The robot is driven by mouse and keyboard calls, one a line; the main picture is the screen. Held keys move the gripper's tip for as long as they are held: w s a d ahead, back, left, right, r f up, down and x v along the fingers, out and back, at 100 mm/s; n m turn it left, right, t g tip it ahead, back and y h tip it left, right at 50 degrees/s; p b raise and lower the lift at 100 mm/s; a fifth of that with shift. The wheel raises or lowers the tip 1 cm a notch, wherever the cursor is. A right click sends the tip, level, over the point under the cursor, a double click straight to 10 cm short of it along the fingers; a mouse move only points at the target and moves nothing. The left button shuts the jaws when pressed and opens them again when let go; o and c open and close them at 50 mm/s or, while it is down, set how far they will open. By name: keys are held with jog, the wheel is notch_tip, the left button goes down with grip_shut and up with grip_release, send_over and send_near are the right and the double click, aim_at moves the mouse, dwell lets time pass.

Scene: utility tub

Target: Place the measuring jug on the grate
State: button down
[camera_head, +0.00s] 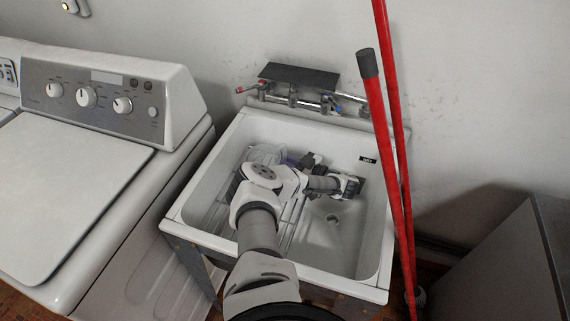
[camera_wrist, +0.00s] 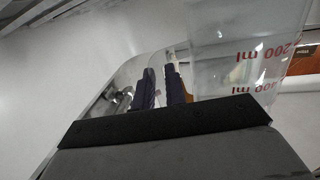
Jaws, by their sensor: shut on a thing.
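The measuring jug (camera_wrist: 245,50) is clear with red markings and fills the upper right of the wrist view. In the head view the jug (camera_head: 264,153) shows as a pale see-through shape at the back left of the tub, partly behind my arm. My gripper (camera_wrist: 166,85) is shut on the jug, at what looks like its handle side; the exact contact is hard to see. In the head view the gripper (camera_head: 297,160) is inside the tub, right of the jug. The grate (camera_head: 289,226) shows as thin bars on the tub's left floor, largely hidden by my arm. I cannot tell whether the jug touches it.
The white utility tub (camera_head: 378,262) has walls around my arm and a drain (camera_head: 333,219) on its right floor. A faucet (camera_head: 294,97) is at the back. Red poles (camera_head: 392,150) lean at the tub's right edge. A washing machine (camera_head: 75,200) stands on the left.

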jog(key=shift+r, duration=0.2)
jog(key=shift+s+f+b, duration=0.1)
jog(key=shift+f+b, duration=0.3)
jog(key=shift+f, duration=0.1)
jog(key=shift+f, duration=0.1)
jog(key=shift+s, duration=0.1)
